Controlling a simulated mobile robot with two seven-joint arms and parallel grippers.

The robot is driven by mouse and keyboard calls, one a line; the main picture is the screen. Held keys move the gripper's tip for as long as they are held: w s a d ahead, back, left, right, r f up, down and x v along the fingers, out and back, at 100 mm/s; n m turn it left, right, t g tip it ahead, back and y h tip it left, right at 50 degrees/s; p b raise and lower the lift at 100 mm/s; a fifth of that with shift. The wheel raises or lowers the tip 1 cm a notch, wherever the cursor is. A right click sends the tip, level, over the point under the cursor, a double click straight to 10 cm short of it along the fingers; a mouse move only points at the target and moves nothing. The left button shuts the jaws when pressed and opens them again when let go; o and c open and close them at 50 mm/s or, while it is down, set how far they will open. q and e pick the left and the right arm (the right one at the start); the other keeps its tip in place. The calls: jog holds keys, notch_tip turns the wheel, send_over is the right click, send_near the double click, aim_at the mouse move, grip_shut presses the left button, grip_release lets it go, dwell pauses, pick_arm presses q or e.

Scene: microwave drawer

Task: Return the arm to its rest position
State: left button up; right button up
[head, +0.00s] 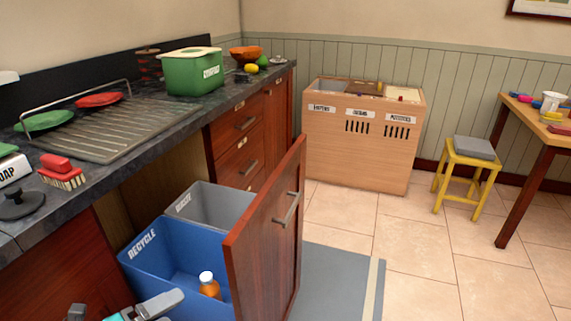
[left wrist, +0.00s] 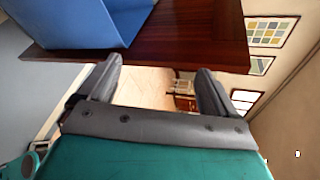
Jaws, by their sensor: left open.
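My left gripper (head: 122,306) is at the bottom edge of the head view, in front of the blue recycle bin (head: 150,262). In the left wrist view its two dark fingers (left wrist: 158,72) are spread, with nothing between them. The blue bin (left wrist: 78,25) and the dark red wooden drawer front (left wrist: 190,35) lie beyond the fingertips there. An orange bottle with a white cap (head: 208,287) stands inside the blue bin, apart from the gripper. My right gripper is in neither view.
The drawer front (head: 262,240) with its metal handle (head: 290,209) stands pulled out from the counter. A grey bin (head: 215,203) sits behind the blue one. The dark countertop (head: 190,118) runs along the left. Tiled floor (head: 410,255) is open to the right, before a yellow stool (head: 449,180).

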pick_arm(q)
jog(key=s+a+f+n+g+y, duration=0.2)
jog(key=s+a+f+n+y, duration=0.5)
jog(key=n, duration=1.1)
jog(key=d+n+t+h, duration=0.1)
jog(key=d+n, duration=0.7)
jog(key=d, duration=0.7)
notch_tip(320, 180, down, 8)
jog(key=f+b, duration=0.1)
jog(key=b, duration=0.9)
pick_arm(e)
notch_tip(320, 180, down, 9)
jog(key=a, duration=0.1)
pick_arm(q)
jog(key=s+a+r+p, duration=0.2)
jog(key=a+r+p, duration=0.1)
jog(key=r+p, duration=1)
jog(key=p, duration=0.4)
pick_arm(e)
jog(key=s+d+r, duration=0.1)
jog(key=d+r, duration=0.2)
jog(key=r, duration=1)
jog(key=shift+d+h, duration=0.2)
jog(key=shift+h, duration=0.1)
pick_arm(q)
jog(key=shift+s, duration=0.1)
